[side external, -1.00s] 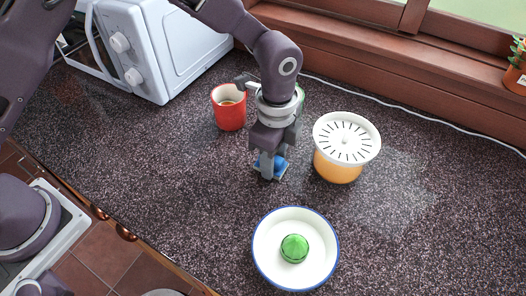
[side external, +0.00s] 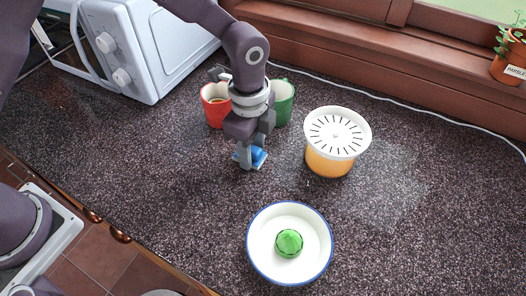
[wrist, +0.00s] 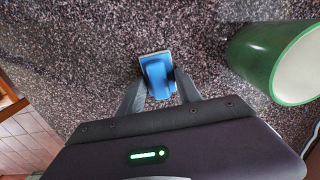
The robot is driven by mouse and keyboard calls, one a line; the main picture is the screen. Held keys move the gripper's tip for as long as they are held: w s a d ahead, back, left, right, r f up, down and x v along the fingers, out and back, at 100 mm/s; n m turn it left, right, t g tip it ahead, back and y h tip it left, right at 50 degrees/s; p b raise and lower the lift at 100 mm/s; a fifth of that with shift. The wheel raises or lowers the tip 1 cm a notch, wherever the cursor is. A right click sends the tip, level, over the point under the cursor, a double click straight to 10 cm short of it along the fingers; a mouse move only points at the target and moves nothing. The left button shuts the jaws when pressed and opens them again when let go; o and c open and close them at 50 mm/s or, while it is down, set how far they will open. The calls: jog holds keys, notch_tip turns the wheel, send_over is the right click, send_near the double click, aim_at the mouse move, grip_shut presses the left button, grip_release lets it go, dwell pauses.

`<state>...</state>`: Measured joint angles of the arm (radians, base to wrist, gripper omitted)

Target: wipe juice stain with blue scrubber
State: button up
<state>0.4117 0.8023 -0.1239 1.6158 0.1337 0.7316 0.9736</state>
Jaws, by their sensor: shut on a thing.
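The blue scrubber (side external: 259,156) is held between the fingertips of my gripper (side external: 248,160), low over the dark speckled counter. In the wrist view the scrubber (wrist: 157,74) sits between both fingers of my gripper (wrist: 160,88), with a pale edge at its far end. I cannot tell whether it touches the counter. A pale, hazy patch (side external: 385,190) lies on the counter right of the juicer; I cannot tell whether it is the stain or glare. No distinctly coloured juice stain shows.
A juicer (side external: 338,135) with white top and orange lower part stands right of my gripper. A white bowl (side external: 262,243) holding a green reamer (side external: 289,242) is in front. Red (side external: 216,108) and green (side external: 284,104) mugs stand behind. A microwave (side external: 140,50) is at back left.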

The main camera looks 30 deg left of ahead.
jog(key=shift+a, duration=1.95)
notch_tip(320, 180, up, 8)
jog(key=shift+r, duration=0.2)
